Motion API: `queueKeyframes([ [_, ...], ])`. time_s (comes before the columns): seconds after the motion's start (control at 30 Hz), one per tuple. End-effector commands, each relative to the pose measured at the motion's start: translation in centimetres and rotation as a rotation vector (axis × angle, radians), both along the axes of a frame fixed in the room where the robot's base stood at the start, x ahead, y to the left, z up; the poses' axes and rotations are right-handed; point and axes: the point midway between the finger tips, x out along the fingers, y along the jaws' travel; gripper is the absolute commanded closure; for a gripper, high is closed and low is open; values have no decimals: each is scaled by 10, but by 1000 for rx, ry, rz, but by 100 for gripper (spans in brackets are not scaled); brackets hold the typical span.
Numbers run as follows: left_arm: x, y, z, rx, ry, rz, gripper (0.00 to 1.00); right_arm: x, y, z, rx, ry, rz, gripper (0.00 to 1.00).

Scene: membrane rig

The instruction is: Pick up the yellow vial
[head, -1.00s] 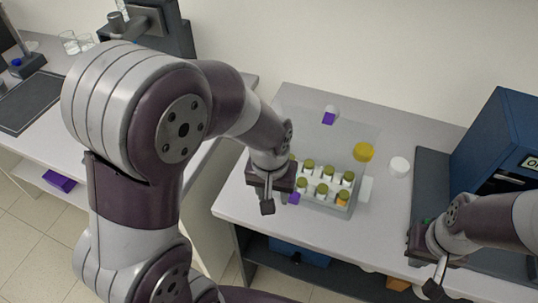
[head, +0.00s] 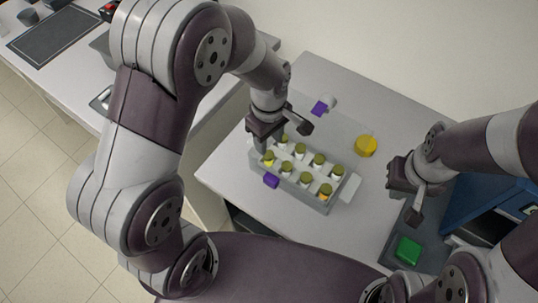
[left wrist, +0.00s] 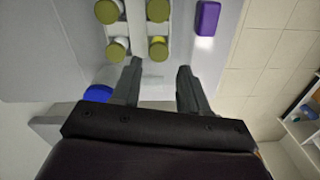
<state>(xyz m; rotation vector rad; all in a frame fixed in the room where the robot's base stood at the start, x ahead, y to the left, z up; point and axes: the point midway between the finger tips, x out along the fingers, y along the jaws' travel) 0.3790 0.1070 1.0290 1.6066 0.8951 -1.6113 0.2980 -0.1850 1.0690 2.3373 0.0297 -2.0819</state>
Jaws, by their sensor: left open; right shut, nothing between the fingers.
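The yellow vial (head: 268,162), with an olive cap and a yellow body, stands at the left end of the front row in a grey rack (head: 305,202). In the left wrist view its cap (left wrist: 158,50) is just beyond the fingertips, roughly centred between them. My left gripper (head: 281,135) is open and empty at the rack's left end; it also shows in the left wrist view (left wrist: 158,78). Another vial (head: 325,192) at the right end of the front row has an orange body. My right gripper (head: 418,203) is shut and empty, to the right of the rack.
Several other olive-capped vials fill the rack. A purple block (head: 271,181) is at its front, another (head: 319,108) behind it. A yellow round item (head: 366,146) sits behind right. A green block (head: 408,250) lies right. A blue round item (left wrist: 97,93) is beside the left fingers.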

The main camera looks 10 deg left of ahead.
Motion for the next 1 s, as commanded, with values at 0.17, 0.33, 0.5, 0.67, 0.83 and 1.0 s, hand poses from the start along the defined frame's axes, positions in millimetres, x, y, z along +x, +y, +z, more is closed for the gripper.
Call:
queueKeyframes([
  [0.17, 1, 1, -21, 1, 4, -1, 56, 0, 0, 7, 0, 0, 0, 100],
  [0.33, 4, 2, -53, 1, 3, -2, 56, 0, 0, 13, 0, 0, 0, 100],
  [0.5, 5, 2, -63, 0, -2, -2, 56, 0, 0, 13, 0, 0, 0, 100],
  [0.67, 5, 2, -63, 0, -2, -2, 66, 0, 0, 13, 0, 0, 0, 100],
  [0.83, 5, 2, -63, 0, -2, -2, 99, 0, 0, 13, 0, 0, 0, 100],
  [1.0, 5, 2, -62, 0, -2, -2, 99, 0, 0, 13, 0, 0, 0, 100],
])
